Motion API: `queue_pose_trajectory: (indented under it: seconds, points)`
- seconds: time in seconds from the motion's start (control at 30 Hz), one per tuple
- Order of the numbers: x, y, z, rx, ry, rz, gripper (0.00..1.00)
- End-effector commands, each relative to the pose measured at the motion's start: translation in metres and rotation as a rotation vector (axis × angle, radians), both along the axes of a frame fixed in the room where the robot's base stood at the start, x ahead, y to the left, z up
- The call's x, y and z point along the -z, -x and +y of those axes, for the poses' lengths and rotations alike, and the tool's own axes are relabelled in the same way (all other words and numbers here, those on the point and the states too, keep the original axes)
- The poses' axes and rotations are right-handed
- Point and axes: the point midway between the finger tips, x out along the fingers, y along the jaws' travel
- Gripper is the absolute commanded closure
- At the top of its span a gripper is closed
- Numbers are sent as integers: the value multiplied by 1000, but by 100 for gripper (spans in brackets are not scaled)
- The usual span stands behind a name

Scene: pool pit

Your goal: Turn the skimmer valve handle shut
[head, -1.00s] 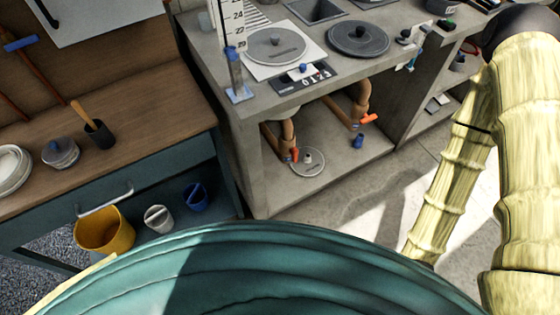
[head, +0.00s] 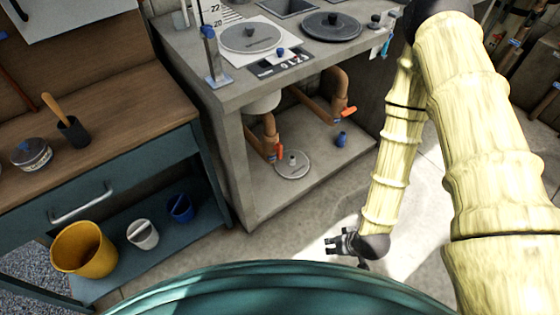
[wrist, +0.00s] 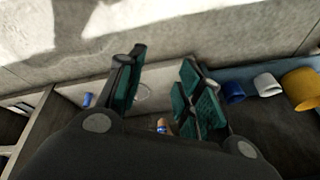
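I cannot tell which one is the skimmer valve. My gripper (head: 340,243) is low in front of the bay, apart from both handles. In the wrist view my gripper (wrist: 162,65) has its teal-padded fingers spread, with nothing between them. A small orange and tan part (wrist: 161,125) shows beyond the fingers, partly hidden by the gripper.
A round grey lid (head: 292,165) and a blue object (head: 341,139) are on the bay floor. The concrete counter (head: 185,45) overhangs the pipes. The floor before the bay is clear.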

Motion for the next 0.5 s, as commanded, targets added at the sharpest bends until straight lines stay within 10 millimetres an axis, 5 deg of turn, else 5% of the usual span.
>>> queue_pose_trajectory:
  seconds: [0.03, 0.1, 0.5]
  points:
    - [20, -17, 6, -16, -20, -47, 64]
    - [28, -39, 15, -41, -44, -111, 64]
    - [53, -155, 61, -170, -173, -487, 64]
